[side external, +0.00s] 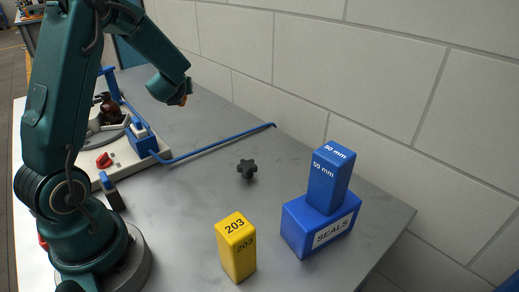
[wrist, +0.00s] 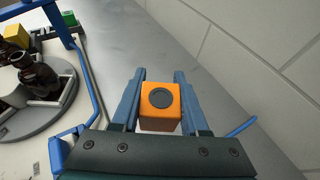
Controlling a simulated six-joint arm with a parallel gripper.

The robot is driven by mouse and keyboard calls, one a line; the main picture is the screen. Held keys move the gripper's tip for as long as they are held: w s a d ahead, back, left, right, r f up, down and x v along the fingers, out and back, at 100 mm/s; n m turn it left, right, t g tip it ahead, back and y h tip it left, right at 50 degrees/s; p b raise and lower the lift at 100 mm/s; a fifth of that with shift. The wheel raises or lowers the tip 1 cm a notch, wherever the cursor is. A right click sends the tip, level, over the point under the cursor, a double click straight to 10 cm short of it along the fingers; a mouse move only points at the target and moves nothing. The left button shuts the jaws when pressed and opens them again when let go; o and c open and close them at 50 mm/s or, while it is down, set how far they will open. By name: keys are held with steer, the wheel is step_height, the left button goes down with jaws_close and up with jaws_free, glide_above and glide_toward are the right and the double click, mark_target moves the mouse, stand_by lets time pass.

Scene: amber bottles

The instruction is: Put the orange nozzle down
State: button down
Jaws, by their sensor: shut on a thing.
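The orange nozzle (wrist: 160,119) is a block with a dark round recess on its face. In the wrist view it sits between the two blue fingers of my gripper (wrist: 159,90), which is shut on it.
A white station with a turntable (wrist: 46,110) and dark bottles (wrist: 38,78) stands left. A blue rod (side external: 215,145) crosses the table. A black knob (side external: 247,168), yellow 203 block (side external: 238,248) and blue 50 mm block (side external: 330,178) on the SEALS box (side external: 318,230) stand nearer. A wall bounds the right.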

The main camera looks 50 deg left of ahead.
steer(key=s+a+r+n+g+y, duration=0.25)
steer(key=a+r+n+g, duration=0.2)
steer(key=n+g, duration=0.25)
steer(key=d+f+n+g, duration=0.2)
steer(key=f, duration=0.1)
steer(key=d+f+n+g+h, duration=0.1)
steer(key=d+f+n+g, duration=0.1)
steer(key=d+g, duration=0.1)
steer(key=shift+d+f+h, duration=0.2)
steer(key=shift+f+h, duration=0.05)
steer(key=shift+f, duration=0.15)
step_height(320, 180, down, 11)
steer(key=shift+r, duration=0.2)
steer(key=shift+f+g, duration=0.1)
steer(key=shift+g, duration=0.2)
steer(key=shift+c, duration=2.1)
jaws_free()
steer(key=shift+f, duration=0.1)
